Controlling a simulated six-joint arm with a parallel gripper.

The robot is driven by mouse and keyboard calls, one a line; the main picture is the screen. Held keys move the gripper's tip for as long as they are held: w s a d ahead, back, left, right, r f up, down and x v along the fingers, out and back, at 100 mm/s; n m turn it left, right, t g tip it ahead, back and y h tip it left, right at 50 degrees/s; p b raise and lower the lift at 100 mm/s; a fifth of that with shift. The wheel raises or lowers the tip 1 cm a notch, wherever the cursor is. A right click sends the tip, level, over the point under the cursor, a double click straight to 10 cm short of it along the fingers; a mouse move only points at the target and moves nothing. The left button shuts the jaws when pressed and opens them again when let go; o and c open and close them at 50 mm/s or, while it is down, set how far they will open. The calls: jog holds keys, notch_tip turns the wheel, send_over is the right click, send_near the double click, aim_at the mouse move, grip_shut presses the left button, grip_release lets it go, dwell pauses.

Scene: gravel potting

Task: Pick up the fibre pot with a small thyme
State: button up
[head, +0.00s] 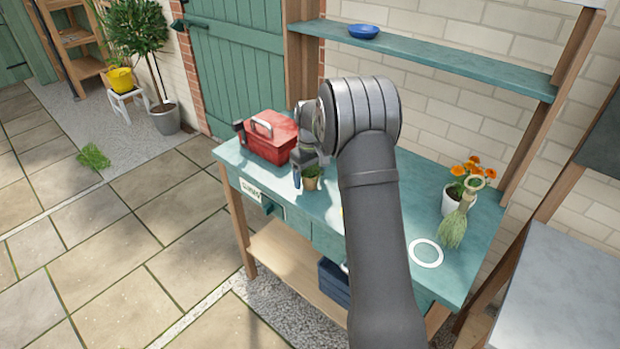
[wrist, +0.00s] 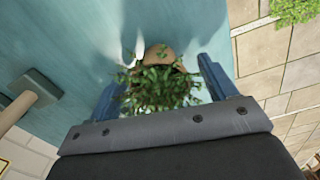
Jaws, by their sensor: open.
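The fibre pot (head: 310,183) with a small green thyme (head: 312,170) stands on the teal bench, in front of the red toolbox. In the wrist view the thyme (wrist: 160,88) fills the space between the two blue fingers, and the brown pot (wrist: 163,52) shows just past it. My gripper (head: 298,178) is at the pot, with a blue finger seen on its left side in the head view. The leaves hide part of the pot.
A red toolbox (head: 271,136) stands close behind the pot. A shelf (head: 430,55) with a blue bowl (head: 363,31) is above.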

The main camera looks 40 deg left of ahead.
jog(key=c, duration=1.1)
